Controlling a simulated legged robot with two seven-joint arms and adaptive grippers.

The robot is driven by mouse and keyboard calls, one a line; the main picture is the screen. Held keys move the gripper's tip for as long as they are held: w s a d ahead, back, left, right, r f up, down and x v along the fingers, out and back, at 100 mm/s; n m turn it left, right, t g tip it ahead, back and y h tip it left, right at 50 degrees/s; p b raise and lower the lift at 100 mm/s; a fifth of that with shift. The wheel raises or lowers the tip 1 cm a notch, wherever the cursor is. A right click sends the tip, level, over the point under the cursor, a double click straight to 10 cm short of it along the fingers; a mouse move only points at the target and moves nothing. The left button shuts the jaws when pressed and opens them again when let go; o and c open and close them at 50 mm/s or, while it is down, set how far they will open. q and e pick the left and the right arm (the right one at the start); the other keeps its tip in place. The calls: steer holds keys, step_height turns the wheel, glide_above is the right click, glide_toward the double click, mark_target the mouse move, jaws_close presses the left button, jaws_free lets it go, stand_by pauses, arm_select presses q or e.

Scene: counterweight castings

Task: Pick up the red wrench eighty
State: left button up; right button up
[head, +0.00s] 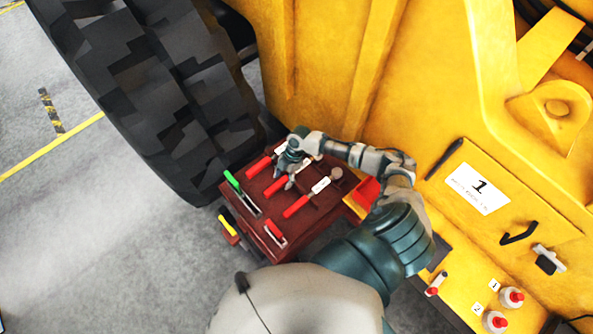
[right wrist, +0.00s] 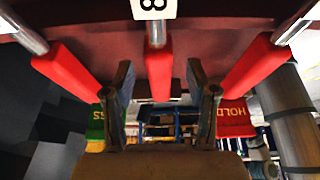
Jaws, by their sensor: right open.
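A red-handled wrench (right wrist: 158,72) with a metal shank and a white label showing "8", cut by the frame edge, is in the middle of the right wrist view. My right gripper (right wrist: 161,85) is open, with one finger on each side of this handle; contact cannot be told. In the head view my right gripper (head: 289,172) is over the dark red tool board (head: 258,200), close to the red handles, and partly hides them. The full number on the label cannot be read. My left gripper is not in view.
Other red handles flank the middle one on the left (right wrist: 70,75) and right (right wrist: 250,75). A green-handled tool (head: 232,181) lies at the board's left edge. A large black tyre (head: 150,90) and yellow machine body (head: 440,90) stand close behind. Grey floor (head: 90,240) is clear at left.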

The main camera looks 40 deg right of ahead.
steer(key=shift+x, duration=1.1)
steer(key=shift+w+r, duration=0.1)
jaws_close()
